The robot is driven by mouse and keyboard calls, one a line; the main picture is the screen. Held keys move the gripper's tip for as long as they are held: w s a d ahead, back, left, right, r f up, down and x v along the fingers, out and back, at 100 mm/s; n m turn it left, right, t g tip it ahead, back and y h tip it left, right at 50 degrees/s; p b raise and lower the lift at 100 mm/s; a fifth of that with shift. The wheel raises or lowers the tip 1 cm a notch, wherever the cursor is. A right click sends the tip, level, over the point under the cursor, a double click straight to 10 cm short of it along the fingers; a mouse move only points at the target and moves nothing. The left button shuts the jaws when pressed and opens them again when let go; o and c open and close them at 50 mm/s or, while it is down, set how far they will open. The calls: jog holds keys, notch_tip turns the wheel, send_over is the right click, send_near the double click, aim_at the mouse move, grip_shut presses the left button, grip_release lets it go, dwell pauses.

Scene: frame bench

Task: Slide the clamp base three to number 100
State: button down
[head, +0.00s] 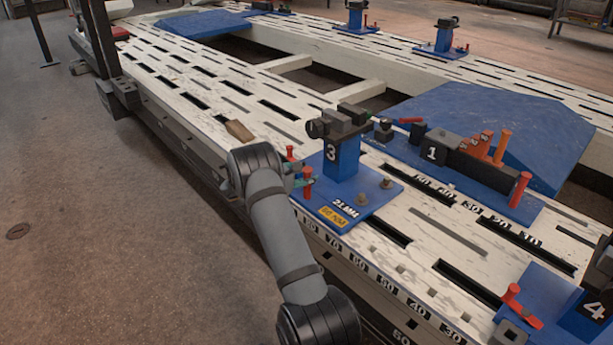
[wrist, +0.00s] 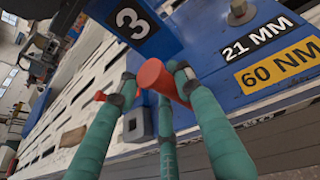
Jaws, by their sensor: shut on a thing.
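Clamp base three (head: 343,158) is a blue plate and post marked 3, with a dark clamp head on top. It stands upright on the near rail of the white slotted frame bench. In the wrist view its blue post (wrist: 150,35) and labels 21 MM and 60 NM show close up. My gripper (head: 304,178) is at the plate's left side. Its teal fingers (wrist: 152,95) are shut around a red-headed pin (wrist: 158,78) of the base. The number scale (head: 357,262) runs along the bench's front edge; I cannot read a 100, and my arm covers part of the edge.
Base 1 (head: 432,153) with red pins stands just right of base three. Base 4 (head: 592,310) is at the lower right. A small wooden block (head: 239,130) lies on the rail to the left. Beyond it the rail looks clear. Large blue plates (head: 500,120) lie behind.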

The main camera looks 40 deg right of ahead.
jog(key=shift+a+f, duration=0.15)
jog(key=shift+a, duration=0.35)
jog(key=c, duration=1.5)
grip_release()
jog(key=shift+a, duration=0.1)
jog(key=shift+c, duration=0.2)
jog(key=shift+o, duration=1.2)
jog(key=shift+s+d, duration=0.1)
jog(key=shift+d, duration=0.15)
jog(key=v, duration=1.2)
jog(key=shift+r, duration=0.25)
jog(key=x, duration=1.2)
jog(key=shift+d+f, duration=0.15)
jog(key=shift+d, duration=0.05)
jog(key=shift+s, duration=0.35)
